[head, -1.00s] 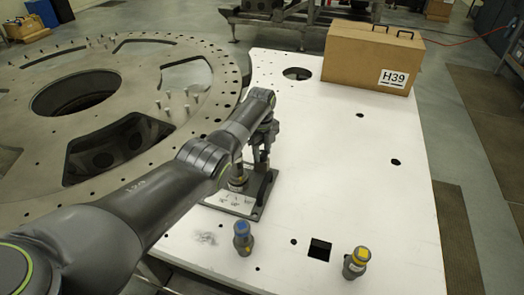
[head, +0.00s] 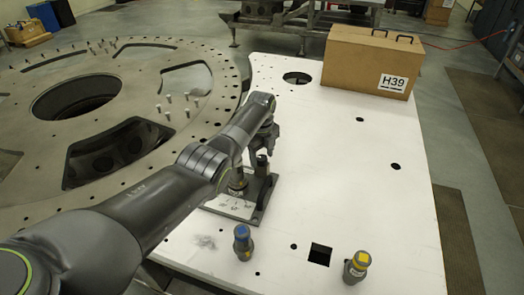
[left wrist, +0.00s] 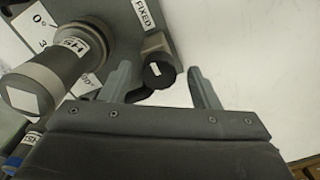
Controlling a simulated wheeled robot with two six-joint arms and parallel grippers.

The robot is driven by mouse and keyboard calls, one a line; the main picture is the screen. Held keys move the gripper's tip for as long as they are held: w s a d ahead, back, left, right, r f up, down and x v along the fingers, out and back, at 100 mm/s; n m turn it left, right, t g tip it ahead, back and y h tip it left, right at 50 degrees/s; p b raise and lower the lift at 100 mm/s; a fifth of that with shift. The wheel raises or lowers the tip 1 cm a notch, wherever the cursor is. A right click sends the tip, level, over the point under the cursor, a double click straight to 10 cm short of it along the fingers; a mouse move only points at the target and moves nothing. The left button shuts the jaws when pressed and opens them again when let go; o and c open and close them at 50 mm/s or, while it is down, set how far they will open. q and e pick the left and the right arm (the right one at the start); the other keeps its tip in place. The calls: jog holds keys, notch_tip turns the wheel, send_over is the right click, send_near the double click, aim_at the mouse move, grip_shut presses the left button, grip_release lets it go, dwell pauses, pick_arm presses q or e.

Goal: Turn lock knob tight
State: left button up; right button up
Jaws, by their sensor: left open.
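The dark lock knob (left wrist: 158,70) shows in the left wrist view, on a post of the grey fixture plate beside a "FIXED" label. In the head view the fixture plate (head: 264,203) stands on the white table, partly hidden by my left arm. My left gripper (left wrist: 165,84) is open, with one finger to each side of the knob in the wrist picture. Contact with the knob cannot be told. In the head view my left gripper (head: 264,146) points down over the fixture. A grey cylinder marked "HS" (left wrist: 45,82) stands on the plate left of the knob. My right gripper is not in view.
A blue-topped cylinder (head: 243,243) and a yellow-topped cylinder (head: 356,266) stand near the front of the white table (head: 340,175). A box marked H39 (head: 365,62) stands at the back. The large turret plate (head: 215,75) lies left. The table's right side is mostly clear.

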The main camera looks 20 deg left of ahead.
pick_arm(q)
jog(key=shift+r, duration=0.45)
notch_tip(320, 180, up, 12)
jog(key=b, duration=0.4)
notch_tip(320, 180, up, 5)
jog(key=p, duration=0.3)
send_over(262, 157)
jog(key=shift+s+f, duration=0.2)
jog(key=shift+f, duration=0.15)
